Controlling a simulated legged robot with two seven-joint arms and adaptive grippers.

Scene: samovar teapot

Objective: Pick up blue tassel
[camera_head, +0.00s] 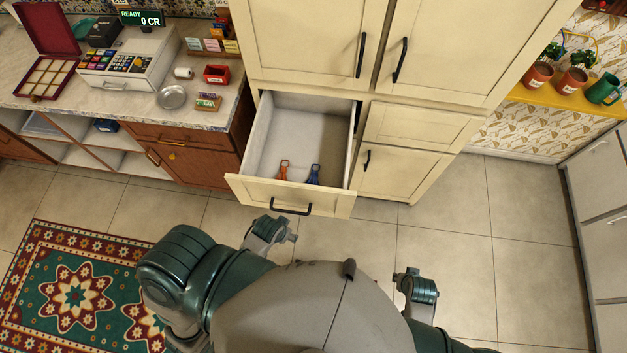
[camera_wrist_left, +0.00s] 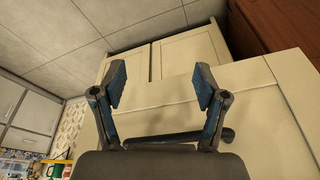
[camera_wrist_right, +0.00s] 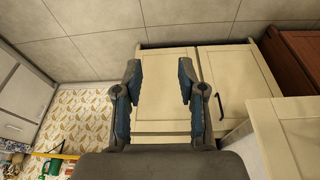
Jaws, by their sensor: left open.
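The blue tassel (camera_head: 314,174) lies in the open drawer (camera_head: 290,189), near its front on the right. An orange-red tassel (camera_head: 283,170) lies to its left, a small gap apart. My left gripper (camera_head: 291,238) is just in front of the drawer front, outside the drawer and below the tassels in the head view. In the left wrist view its jaws (camera_wrist_left: 160,85) are open with nothing between the tips, and the black drawer handle (camera_wrist_left: 180,137) shows close by. My right gripper (camera_head: 416,284) is farther right over the floor; its fingers (camera_wrist_right: 160,80) are apart and empty in the right wrist view.
The drawer belongs to a tall cream cabinet (camera_head: 430,125) with closed doors. A counter (camera_head: 60,108) with a cash register (camera_head: 128,62) stands left. A yellow shelf (camera_head: 570,103) with pots is at right. A patterned rug (camera_head: 75,285) lies on the floor. The floor right of the drawer is clear.

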